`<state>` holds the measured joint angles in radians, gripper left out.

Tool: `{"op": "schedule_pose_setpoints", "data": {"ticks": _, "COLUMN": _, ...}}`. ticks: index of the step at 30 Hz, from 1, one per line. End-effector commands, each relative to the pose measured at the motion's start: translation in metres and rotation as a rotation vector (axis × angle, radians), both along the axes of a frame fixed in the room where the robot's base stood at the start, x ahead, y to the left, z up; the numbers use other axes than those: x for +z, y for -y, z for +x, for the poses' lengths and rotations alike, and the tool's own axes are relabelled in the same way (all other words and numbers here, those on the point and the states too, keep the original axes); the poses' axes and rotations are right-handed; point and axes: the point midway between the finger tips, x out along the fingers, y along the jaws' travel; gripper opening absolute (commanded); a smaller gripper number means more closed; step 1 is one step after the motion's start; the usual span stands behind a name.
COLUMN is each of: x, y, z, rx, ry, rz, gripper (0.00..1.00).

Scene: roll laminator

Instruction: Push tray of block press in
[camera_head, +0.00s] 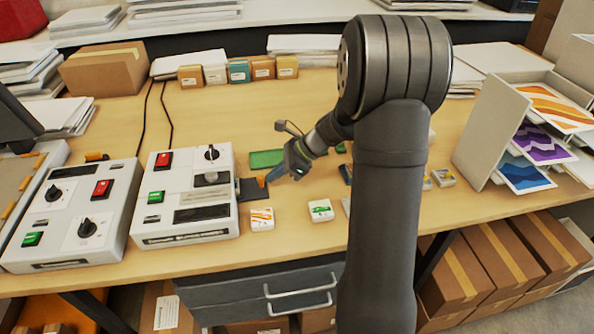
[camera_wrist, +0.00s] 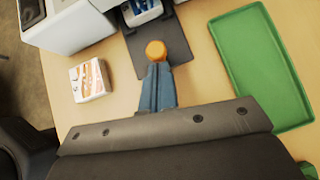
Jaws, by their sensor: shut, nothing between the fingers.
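The block press (camera_head: 190,195) is a white box with a red switch, a green button and a black knob. Its dark flat tray (camera_head: 252,189) sticks out of the right side. In the wrist view the tray (camera_wrist: 178,45) runs out from the white press (camera_wrist: 65,22), with a blue and white piece (camera_wrist: 140,12) at its inner end. An orange round knob (camera_wrist: 156,50) shows over the tray, right at my fingertips; I cannot tell whether they touch it. My gripper (camera_head: 272,176) is shut and empty at the tray's outer end, its blue-grey fingers (camera_wrist: 157,72) pointing at the press.
A green shallow tray (camera_wrist: 258,65) lies beside the dark tray. A white block with an orange pattern (camera_head: 262,218) and one with a green picture (camera_head: 320,210) sit in front. A second white machine (camera_head: 75,215) stands left. A paper rack (camera_head: 495,135) stands right.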

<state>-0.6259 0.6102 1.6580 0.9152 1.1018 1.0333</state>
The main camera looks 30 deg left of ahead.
Motion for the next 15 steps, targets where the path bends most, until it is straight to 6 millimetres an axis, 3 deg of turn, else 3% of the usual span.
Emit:
{"op": "schedule_pose_setpoints", "data": {"ticks": 6, "x": 0.0, "y": -0.027, "z": -0.027, "rx": 0.001, "ry": 0.0, "rz": 0.0, "gripper": 0.0}}
{"op": "schedule_pose_setpoints", "data": {"ticks": 15, "x": 0.0, "y": -0.032, "z": -0.033, "rx": 0.002, "ry": -0.004, "rz": 0.002, "gripper": 0.0}}
